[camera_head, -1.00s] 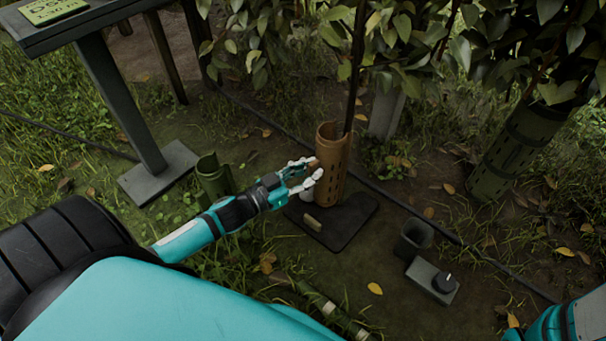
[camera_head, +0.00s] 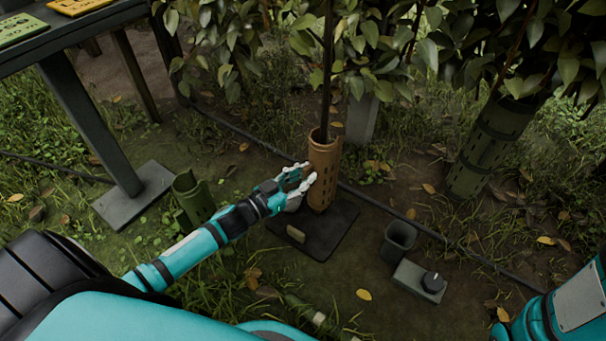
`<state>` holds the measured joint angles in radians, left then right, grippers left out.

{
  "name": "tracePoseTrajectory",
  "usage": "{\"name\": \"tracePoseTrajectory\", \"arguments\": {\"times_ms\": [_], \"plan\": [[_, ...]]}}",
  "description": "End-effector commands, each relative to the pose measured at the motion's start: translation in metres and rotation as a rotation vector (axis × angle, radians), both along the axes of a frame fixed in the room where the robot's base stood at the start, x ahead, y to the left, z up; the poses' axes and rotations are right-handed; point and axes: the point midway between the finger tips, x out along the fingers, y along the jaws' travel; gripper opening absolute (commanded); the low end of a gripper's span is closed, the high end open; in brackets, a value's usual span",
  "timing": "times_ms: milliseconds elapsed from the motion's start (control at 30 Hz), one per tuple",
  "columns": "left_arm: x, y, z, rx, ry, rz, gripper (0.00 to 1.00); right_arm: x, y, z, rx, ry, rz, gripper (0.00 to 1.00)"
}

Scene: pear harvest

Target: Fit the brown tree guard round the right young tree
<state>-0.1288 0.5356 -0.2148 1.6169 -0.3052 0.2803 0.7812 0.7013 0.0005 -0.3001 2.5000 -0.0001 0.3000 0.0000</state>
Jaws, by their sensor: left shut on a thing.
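The brown tree guard (camera_head: 324,174) is an upright slotted tube in the middle of the head view, at the dark mat. The thin dark trunk (camera_head: 328,90) of a young tree runs down to its open top and appears to enter it. The trunk's lower part is hidden by the guard. My left gripper (camera_head: 304,183) is at the guard's left side, shut on its wall. Whether the guard's bottom touches the mat cannot be told. Of my right arm only a part shows at the lower right; its gripper is out of view.
A dark mat (camera_head: 332,240) lies under the guard with a small pale block (camera_head: 296,233) on it. A green guard (camera_head: 487,148) stands round a tree at right. A short green tube (camera_head: 193,198), a dark cup (camera_head: 398,240) and a grey box with knob (camera_head: 419,281) stand nearby.

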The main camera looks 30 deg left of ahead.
Motion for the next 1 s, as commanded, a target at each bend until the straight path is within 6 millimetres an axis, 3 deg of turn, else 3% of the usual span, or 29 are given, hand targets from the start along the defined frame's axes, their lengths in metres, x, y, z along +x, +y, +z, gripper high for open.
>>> {"name": "tracePoseTrajectory", "arguments": {"times_ms": [533, 1000], "plan": [[0.0, 0.0, -0.037, -0.002, -0.002, -0.001, 0.0, 0.0, 0.0, -0.022, 0.0, 0.001, 0.0, 0.37], [0.0, 0.0, -0.044, -0.001, -0.002, -0.001, 0.0, 0.001, 0.0, -0.025, 0.0, 0.001, 0.0, 0.37]]}}
